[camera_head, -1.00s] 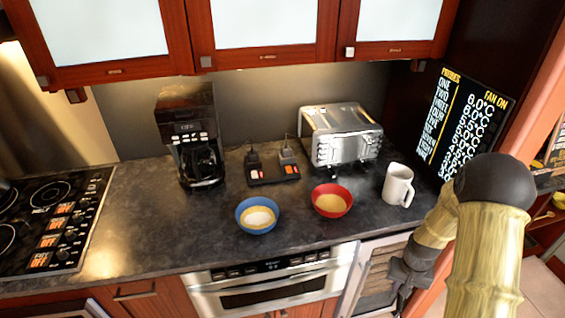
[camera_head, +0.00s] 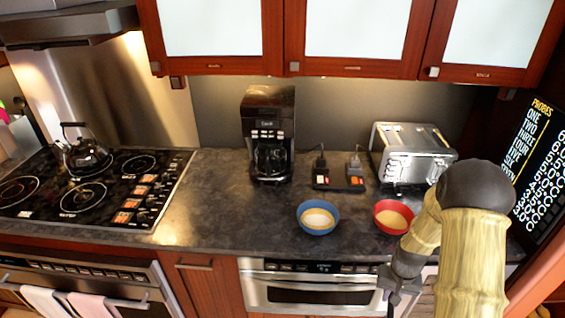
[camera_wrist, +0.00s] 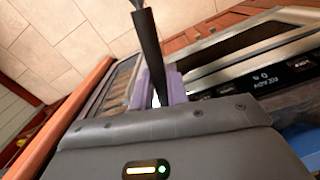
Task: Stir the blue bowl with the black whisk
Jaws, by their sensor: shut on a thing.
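The blue bowl (camera_head: 318,217) stands upright on the dark counter with pale contents in it. A blue patch at the right edge of the wrist view (camera_wrist: 302,143) looks like part of it. My gripper (camera_head: 393,302) is low in front of the counter, to the right of and below the bowl in the head view. In the wrist view its fingers (camera_wrist: 160,92) are shut on the dark handle of the black whisk (camera_wrist: 148,48). The whisk's wire end is not clearly seen, and I cannot make out the whisk in the head view.
A red bowl (camera_head: 394,216) stands right of the blue bowl, partly near my arm. A stove with a kettle (camera_head: 84,155) is at left. The counter left of the bowl is clear.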

